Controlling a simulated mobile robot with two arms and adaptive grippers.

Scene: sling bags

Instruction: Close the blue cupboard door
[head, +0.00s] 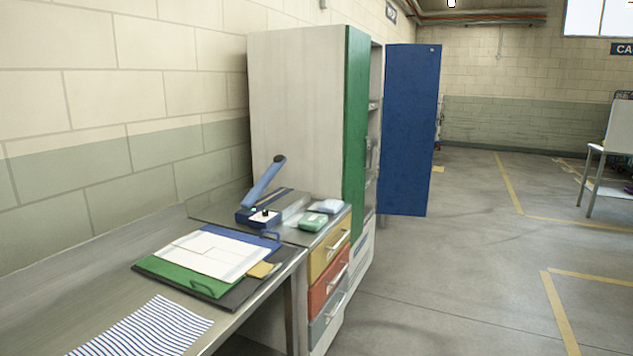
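The blue cupboard door (410,130) stands swung open at the right side of a tall light-grey cupboard (295,110). It sticks out into the room, above the floor. A green door (356,130) on the same cupboard is on the near side and looks closed. Part of the shelves shows in the gap between the two doors; most of the inside is hidden. Neither of my grippers is in the head view.
A metal table (60,275) along the left wall holds a striped cloth, a green board and papers. A drawer unit (335,262) with a blue-handled tool on top stands between table and cupboard. The floor (450,270) to the right is open. A white table (610,150) stands far right.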

